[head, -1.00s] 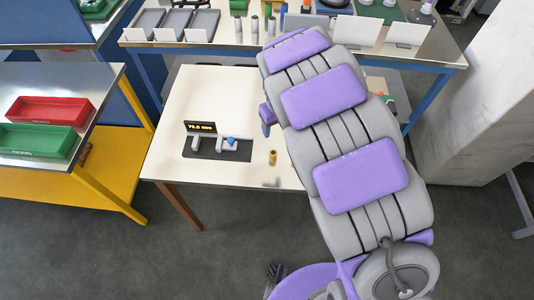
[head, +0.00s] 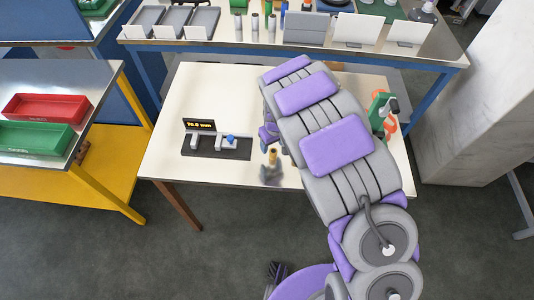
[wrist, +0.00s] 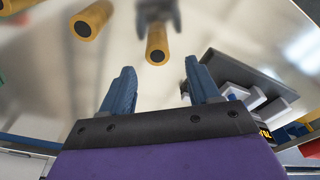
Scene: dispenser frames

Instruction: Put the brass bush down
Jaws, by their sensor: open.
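The brass bush (head: 272,155) stands on the cream table (head: 190,95), just right of the digital gauge. In the wrist view a brass bush (wrist: 157,45) shows beyond the fingertips, roughly between them, with its dark-bored end facing the camera. My gripper (wrist: 160,80) is open, with two blue fingers wide apart and nothing between them. In the head view the arm mostly hides my gripper, close behind the bush. A blurred grey shape lies at the bush in that view; I cannot tell what it is.
The gauge (head: 217,146) with a lit display stands left of the bush. Another brass piece (wrist: 92,20) shows at the wrist view's upper left. A green device (head: 380,112) stands right of my arm. The table's left part is clear.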

